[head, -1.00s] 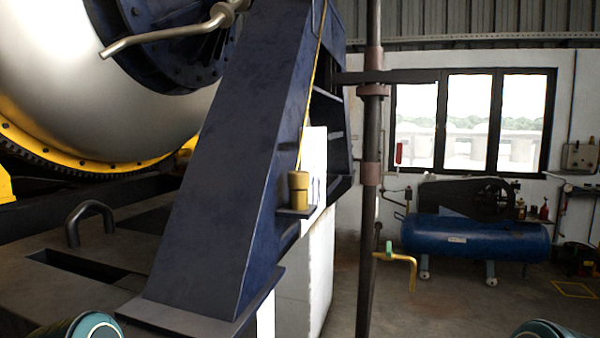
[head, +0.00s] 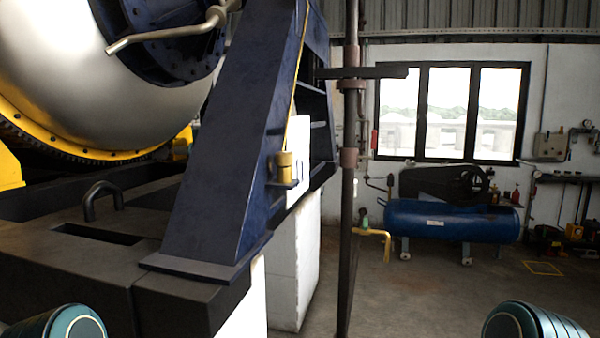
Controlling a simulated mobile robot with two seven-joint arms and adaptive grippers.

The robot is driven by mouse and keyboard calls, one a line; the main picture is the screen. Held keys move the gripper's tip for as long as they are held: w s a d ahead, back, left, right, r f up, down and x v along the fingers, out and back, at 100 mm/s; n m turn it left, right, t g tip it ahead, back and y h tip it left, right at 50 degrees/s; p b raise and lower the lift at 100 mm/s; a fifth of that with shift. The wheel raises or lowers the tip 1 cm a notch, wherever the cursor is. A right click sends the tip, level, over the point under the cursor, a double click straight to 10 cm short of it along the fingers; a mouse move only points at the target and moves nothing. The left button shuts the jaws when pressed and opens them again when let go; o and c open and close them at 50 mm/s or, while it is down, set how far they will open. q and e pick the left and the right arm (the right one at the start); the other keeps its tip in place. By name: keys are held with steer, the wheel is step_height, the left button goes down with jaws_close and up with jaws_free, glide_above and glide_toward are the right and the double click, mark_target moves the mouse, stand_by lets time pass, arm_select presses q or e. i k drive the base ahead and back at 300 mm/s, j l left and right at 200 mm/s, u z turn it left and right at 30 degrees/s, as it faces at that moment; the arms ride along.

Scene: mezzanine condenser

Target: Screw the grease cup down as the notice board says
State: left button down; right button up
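The grease cup (head: 284,166) is a small yellow-brown cylinder on a little bracket at the side of the dark blue slanted support (head: 225,150). A thin yellow line runs up from it along the support's edge. It is well ahead of me, and how far it is screwed down cannot be told from here. No notice board can be made out with readable writing. Neither gripper shows. Only teal rounded parts of my arms show at the bottom left and bottom right corners.
A dark vertical pipe (head: 348,220) stands right of the support, with a yellow bent pipe (head: 377,236) beside it. A blue compressor tank (head: 452,221) stands by the windowed wall. A dark plinth (head: 100,250) fills the left front. The floor (head: 430,295) at right is clear.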

mark_target(282, 159)
steer(key=i+l+u, duration=0.15)
steer(key=l, duration=0.15)
steer(key=i+l+u, duration=0.1)
steer(key=l, duration=0.25)
steer(key=i+l+u, duration=0.3)
steer(key=l, duration=0.4)
steer(key=i+l+u, duration=0.1)
steer(key=l, duration=0.3)
steer(key=i+l+u, duration=0.2)
steer(key=l, duration=0.35)
steer(key=i+l+u, duration=0.1)
steer(key=i+l, duration=0.05)
steer(key=l, duration=0.1)
